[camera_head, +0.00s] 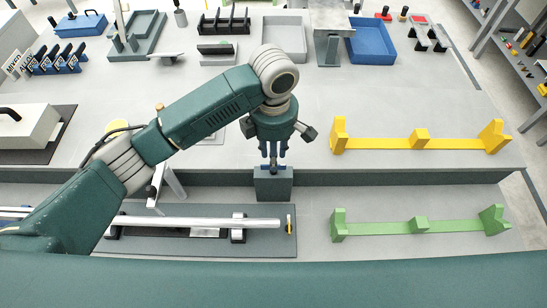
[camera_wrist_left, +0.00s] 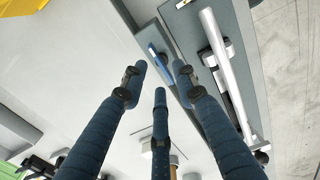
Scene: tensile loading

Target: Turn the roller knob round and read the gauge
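My left gripper (camera_head: 273,163) points down just above or at a dark grey block (camera_head: 273,184) near the front edge of the table. In the left wrist view its three fingers (camera_wrist_left: 160,82) are spread with nothing held between them. A silver bar (camera_head: 215,222) lies along a dark base plate (camera_head: 262,242) in front, with a pale ring-like support near its right end. The bar also shows in the left wrist view (camera_wrist_left: 226,70). A slim blue-and-white piece (camera_wrist_left: 158,57) is beyond the fingertips. I cannot identify the roller knob or a gauge reading. My right gripper is not in view.
A yellow bracket (camera_head: 385,144) and a green bracket (camera_head: 385,228) lie to the right. A grey box (camera_head: 30,128) is at the left. Trays, including a blue one (camera_head: 371,42), and racks line the back. The table between is mostly clear.

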